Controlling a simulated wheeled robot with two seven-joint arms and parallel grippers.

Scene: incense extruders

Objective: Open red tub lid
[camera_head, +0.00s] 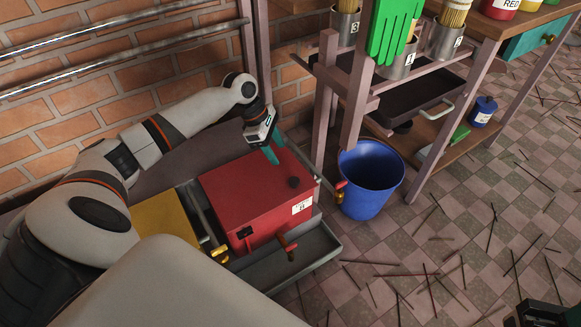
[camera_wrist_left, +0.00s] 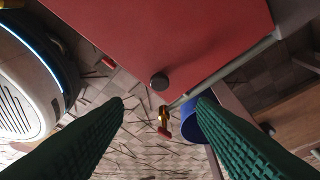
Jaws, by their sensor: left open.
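The red tub (camera_head: 255,203) stands in a grey tray at the wall, its flat red lid on top. A small dark round knob (camera_head: 293,182) sits on the lid near its right side. In the left wrist view the red lid (camera_wrist_left: 170,35) fills the top and the knob (camera_wrist_left: 159,81) lies between the fingers. My left gripper (camera_head: 271,155) is over the back of the lid, its green fingers (camera_wrist_left: 161,105) apart and empty. I cannot tell if they touch the lid. A dark gripper part, seemingly my right gripper (camera_head: 541,313), is cut off at the bottom right corner.
A yellow tub (camera_head: 165,218) stands left of the red one. Red-handled taps (camera_head: 288,246) stick out in front. A blue bucket (camera_head: 370,182) stands on the floor to the right, beside a wooden shelf (camera_head: 440,150). Thin sticks litter the tiled floor.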

